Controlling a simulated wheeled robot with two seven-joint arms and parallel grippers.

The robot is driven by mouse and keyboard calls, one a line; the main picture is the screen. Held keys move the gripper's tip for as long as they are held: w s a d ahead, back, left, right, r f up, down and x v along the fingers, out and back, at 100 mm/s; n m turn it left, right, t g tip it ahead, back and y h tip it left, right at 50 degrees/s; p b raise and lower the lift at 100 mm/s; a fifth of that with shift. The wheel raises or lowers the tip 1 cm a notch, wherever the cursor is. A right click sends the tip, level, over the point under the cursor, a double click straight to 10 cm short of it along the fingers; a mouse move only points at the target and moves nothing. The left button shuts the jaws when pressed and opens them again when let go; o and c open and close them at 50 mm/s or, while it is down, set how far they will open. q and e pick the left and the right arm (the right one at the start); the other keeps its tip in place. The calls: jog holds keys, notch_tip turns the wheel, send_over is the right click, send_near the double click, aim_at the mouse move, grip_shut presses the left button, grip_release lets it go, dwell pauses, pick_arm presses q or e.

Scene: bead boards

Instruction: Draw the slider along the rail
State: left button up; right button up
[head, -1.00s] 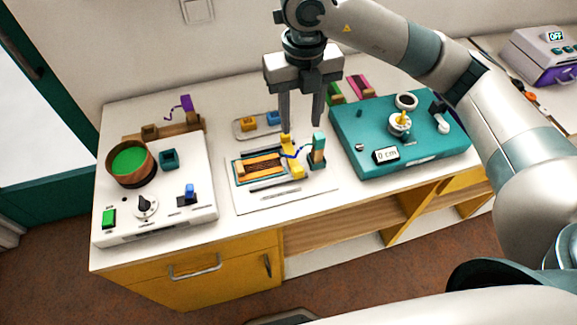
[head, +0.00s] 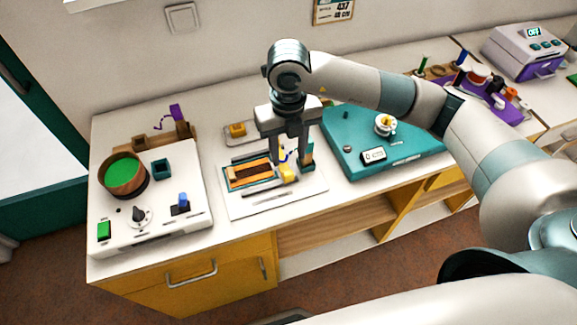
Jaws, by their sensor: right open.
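A white board (head: 237,208) lies on the middle of the counter. It carries grey metal bars, the near one a rail-like strip (head: 270,187), and an orange and brown striped block in a teal frame (head: 234,184). A yellow piece (head: 288,174) stands at the block's right end, its upper part hidden by my gripper. A teal post (head: 308,163) with a wooden part stands to its right, and a dark blue cord runs between. My right gripper (head: 289,156) is open, its fingers pointing down over the yellow piece. I cannot tell whether they touch it. My left gripper is out of view.
To the left is a white box (head: 163,219) with a green-topped wooden bowl (head: 124,174), knob and blue switch (head: 182,203). To the right is a teal box (head: 413,149) with a small display (head: 373,156). A tray with a yellow block (head: 238,130) lies behind.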

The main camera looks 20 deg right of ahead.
aim_at(289, 172)
notch_tip(289, 172, down, 7)
jog(key=shift+r+p, duration=0.2)
jog(key=shift+p, duration=0.5)
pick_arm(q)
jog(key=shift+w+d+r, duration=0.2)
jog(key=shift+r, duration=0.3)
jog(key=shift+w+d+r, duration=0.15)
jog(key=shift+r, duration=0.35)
pick_arm(e)
jog(key=shift+f, duration=0.7)
grip_shut()
